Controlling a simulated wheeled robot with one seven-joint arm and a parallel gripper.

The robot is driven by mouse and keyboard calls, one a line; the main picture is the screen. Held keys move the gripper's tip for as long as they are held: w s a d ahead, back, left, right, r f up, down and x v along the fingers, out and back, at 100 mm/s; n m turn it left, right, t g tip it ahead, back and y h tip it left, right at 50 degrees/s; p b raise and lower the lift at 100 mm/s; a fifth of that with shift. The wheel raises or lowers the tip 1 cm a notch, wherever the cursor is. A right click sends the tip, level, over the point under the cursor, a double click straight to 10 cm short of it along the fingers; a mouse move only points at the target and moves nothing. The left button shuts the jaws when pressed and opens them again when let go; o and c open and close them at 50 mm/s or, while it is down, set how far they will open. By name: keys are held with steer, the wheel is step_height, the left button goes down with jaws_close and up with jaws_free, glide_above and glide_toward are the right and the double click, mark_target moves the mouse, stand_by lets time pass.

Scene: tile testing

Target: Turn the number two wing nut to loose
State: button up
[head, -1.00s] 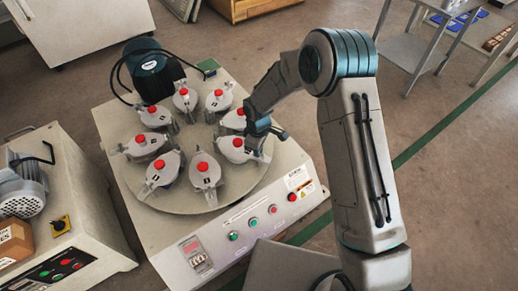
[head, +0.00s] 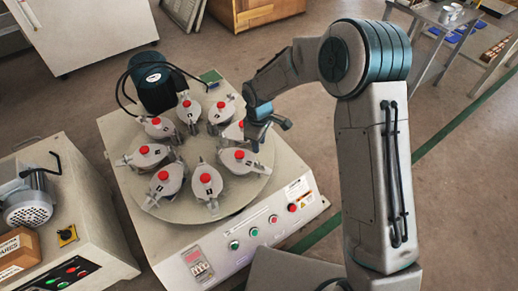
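Several grey lidded jars with red knobs stand in a ring on a round turntable (head: 226,203) on top of a beige machine. Small dark number marks show on some lids, but I cannot read which is number two. The wing nuts are too small to make out clearly. My gripper (head: 257,145) points down at the right side of the ring, by the right jar (head: 239,158) and partly in front of the upper right jar (head: 234,131). I cannot tell whether it touches either. Its fingers are too small and overlapped to show their opening.
A dark motor (head: 156,83) with a black cable stands at the machine's back left. The front panel (head: 252,233) has coloured buttons. Another machine (head: 88,226) stands at left with a cardboard box (head: 17,250). A grey table (head: 437,17) is at top right; floor lies between.

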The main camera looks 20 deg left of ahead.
steer(key=shift+r, duration=1.25)
steer(key=s+d+r+m+t+p, duration=0.1)
steer(key=s+d+r+m+p, duration=0.15)
steer(key=d+r+p, duration=0.75)
steer(key=s+d+r+m+p, duration=0.15)
steer(key=d+r+m, duration=0.4)
steer(key=r, duration=0.95)
steer(key=s+d+r+m+t+p, duration=0.1)
steer(key=s+d+r+m+p, duration=0.7)
steer(key=r, duration=1)
steer(key=s+d+p, duration=0.4)
steer(key=s+d, duration=0.2)
steer(key=s, duration=0.1)
steer(key=shift+d+r+t, duration=0.2)
steer(key=shift+d+t, duration=0.15)
steer(key=shift+t, duration=0.05)
steer(key=shift+w, duration=0.1)
